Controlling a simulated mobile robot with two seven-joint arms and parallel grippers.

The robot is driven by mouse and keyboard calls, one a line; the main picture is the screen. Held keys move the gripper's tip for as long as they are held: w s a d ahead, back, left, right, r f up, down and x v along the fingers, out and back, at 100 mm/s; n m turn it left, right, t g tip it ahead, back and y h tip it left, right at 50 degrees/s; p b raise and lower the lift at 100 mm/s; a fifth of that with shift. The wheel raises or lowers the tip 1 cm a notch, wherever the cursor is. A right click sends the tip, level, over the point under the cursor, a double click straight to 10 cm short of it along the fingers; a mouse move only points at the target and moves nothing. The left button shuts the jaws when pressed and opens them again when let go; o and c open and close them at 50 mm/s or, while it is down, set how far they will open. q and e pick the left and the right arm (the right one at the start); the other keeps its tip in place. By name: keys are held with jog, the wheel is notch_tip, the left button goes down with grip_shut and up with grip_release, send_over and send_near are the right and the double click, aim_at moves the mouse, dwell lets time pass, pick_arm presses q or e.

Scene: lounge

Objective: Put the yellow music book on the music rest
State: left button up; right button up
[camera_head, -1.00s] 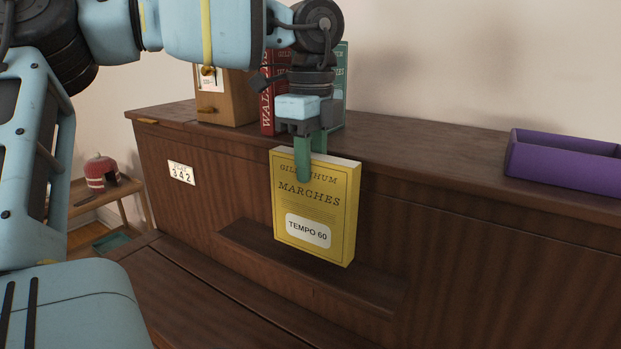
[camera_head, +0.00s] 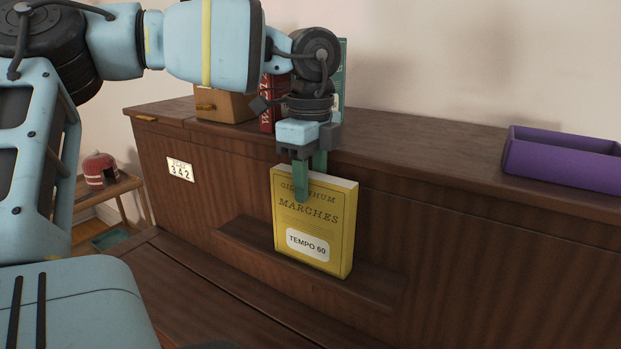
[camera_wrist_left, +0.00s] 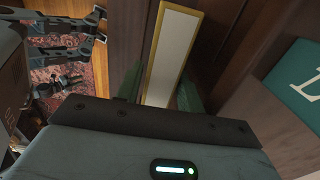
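The yellow music book (camera_head: 312,225), marked MARCHES and TEMPO 60, is upright with its cover facing me. My left gripper (camera_head: 308,182) has its green fingers on either side of the book's top edge, shut on it. In the left wrist view, the book's top edge (camera_wrist_left: 172,55) lies between the two fingers. The music rest (camera_head: 365,284) is a narrow dark wooden ledge on the front of the piano. The book's lower edge is at the ledge; I cannot tell if it touches. My right gripper is not in view.
On the piano top (camera_head: 430,150) stand a red book (camera_head: 268,105), a green book (camera_head: 342,80) and a wooden box (camera_head: 225,106), behind my left gripper. A purple tray (camera_head: 565,160) is at the right. A side table with a red object (camera_head: 100,170) is at the left.

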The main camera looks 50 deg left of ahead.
pick_arm(q)
notch_tip(320, 180, up, 12)
jog(key=shift+r, duration=0.2)
dwell(0.4)
jog(key=shift+s+f, duration=0.1)
